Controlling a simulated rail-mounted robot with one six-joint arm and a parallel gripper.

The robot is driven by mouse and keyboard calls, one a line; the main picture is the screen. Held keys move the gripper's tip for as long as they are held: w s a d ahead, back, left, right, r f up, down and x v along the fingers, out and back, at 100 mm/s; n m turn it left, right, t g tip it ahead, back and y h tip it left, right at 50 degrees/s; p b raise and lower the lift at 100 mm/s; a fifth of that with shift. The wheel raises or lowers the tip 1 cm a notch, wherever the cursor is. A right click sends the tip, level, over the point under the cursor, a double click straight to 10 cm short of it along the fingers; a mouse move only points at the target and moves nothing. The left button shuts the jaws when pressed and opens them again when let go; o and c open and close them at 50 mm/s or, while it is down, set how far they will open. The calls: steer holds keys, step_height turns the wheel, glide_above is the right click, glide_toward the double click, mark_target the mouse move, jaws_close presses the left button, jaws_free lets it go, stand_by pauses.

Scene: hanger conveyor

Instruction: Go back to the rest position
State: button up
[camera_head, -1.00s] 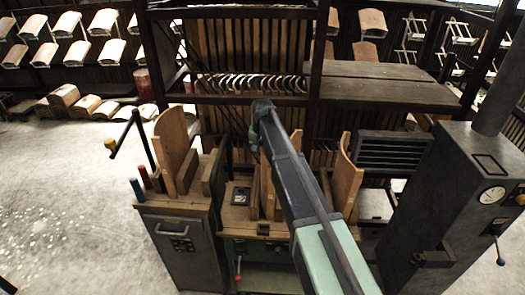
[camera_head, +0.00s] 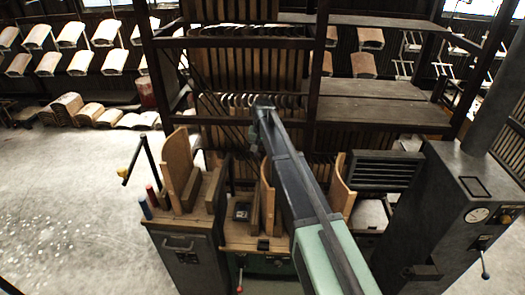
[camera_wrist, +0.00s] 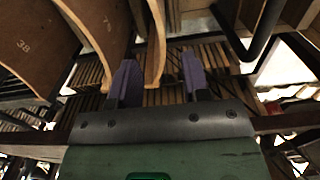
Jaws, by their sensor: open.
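My gripper (camera_wrist: 158,80) shows in the wrist view with its two purple-grey fingers apart. Nothing is held between them. A thin curved wooden board (camera_wrist: 155,45) shows beyond and above the fingers, and I cannot tell its distance from them. In the head view my arm reaches forward toward the dark rack (camera_head: 318,90), and its far end hides most of my gripper.
A machine with curved wooden boards (camera_head: 265,195) stands under my arm. A dark cabinet with a gauge (camera_head: 450,200) stands at right, a grey cabinet with coloured handles (camera_head: 190,255) at left. Curved panels (camera_head: 70,35) line the back wall. The left floor (camera_head: 70,200) is clear.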

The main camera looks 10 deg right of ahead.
steer(key=s+d+f+n+b, duration=0.1)
steer(key=s, duration=1.5)
steer(key=s+d+f+n+b, duration=0.1)
steer(key=s, duration=1.6)
steer(key=shift+s+d+f+n+b, duration=0.2)
steer(key=shift+s+f+n+b, duration=0.1)
steer(key=shift+f+n+b, duration=0.1)
steer(key=shift+c, duration=0.2)
